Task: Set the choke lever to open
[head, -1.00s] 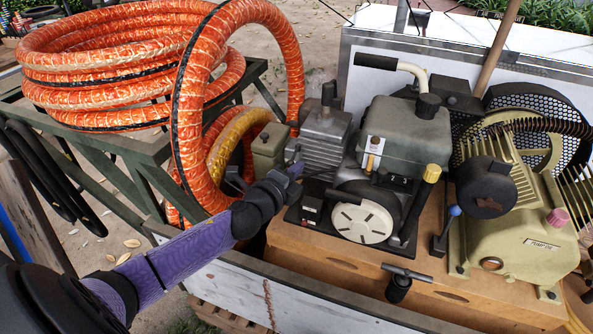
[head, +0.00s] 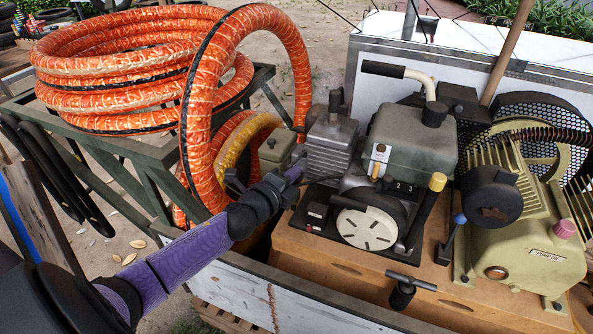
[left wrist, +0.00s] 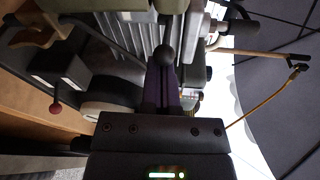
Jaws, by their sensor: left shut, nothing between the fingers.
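The engine (head: 330,145) with grey cooling fins stands on a wooden base. My left gripper (head: 296,173) is at the left side of the fins, its purple fingers shut and empty. In the left wrist view the fingers (left wrist: 161,88) point toward the fins, and a black ball knob (left wrist: 167,55) shows at their tips. I cannot tell whether they touch it, or whether it is the choke lever's knob. A white plate (head: 380,154) with a small amber handle (head: 376,170) is on the engine's front. No choke label is readable. My right gripper is out of view.
A thick orange hose (head: 186,115) loops close behind my left gripper. A yellow-knobbed lever (head: 425,205) and a blue-knobbed lever (head: 450,235) stand right of the round white starter cover (head: 366,228). The cream pump (head: 535,250) is farther right. The cart's side wall (head: 235,288) runs below my arm.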

